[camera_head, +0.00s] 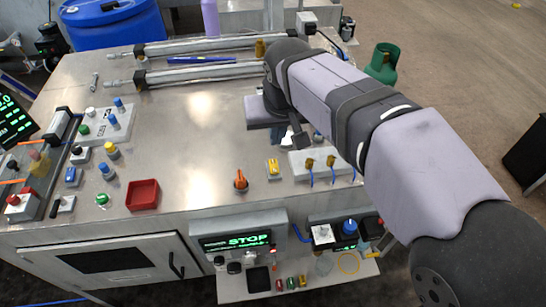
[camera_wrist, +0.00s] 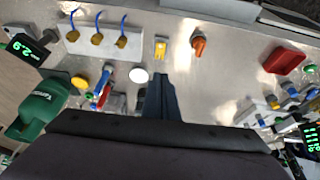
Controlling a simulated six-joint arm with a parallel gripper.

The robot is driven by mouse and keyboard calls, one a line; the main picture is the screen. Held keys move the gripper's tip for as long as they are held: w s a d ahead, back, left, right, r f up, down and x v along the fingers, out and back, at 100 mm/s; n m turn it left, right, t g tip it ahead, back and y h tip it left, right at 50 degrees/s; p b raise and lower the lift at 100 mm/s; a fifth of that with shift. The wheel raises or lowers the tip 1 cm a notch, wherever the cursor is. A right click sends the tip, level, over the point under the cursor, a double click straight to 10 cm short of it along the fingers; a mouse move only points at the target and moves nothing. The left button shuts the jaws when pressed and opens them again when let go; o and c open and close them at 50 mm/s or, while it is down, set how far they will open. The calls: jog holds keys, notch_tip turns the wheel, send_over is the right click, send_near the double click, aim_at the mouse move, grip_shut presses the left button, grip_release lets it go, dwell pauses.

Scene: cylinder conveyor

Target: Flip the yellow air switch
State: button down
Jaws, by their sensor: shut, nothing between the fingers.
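The yellow air switch (camera_head: 273,167) is a small yellow block on the metal table top, right of an orange knob (camera_head: 240,180). In the wrist view the switch (camera_wrist: 161,47) lies straight ahead of my fingertips, with a gap in the picture between them. My gripper (camera_wrist: 160,78) is shut and empty, its two dark fingers together and pointing towards the switch. In the head view my arm reaches in from the right, and its end hangs above the table behind the switch; the fingertips are not clear there. I cannot tell the switch's position.
A white block with brass fittings and blue hoses (camera_head: 320,165) stands right of the switch. A red tray (camera_head: 143,195) lies to the left. A control box with a STOP display (camera_head: 240,242) is at the front edge. The table between tray and cylinders (camera_head: 200,72) is mostly clear.

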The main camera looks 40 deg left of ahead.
aim_at(272, 163)
jog(key=p+x, duration=0.1)
jog(key=x, duration=0.3)
jog(key=p+x, duration=0.2)
jog(key=x, duration=0.3)
jog(key=p+x, duration=0.2)
jog(key=x, duration=0.2)
jog(key=shift+s+d+f, duration=0.2)
jog(key=shift+f, duration=0.35)
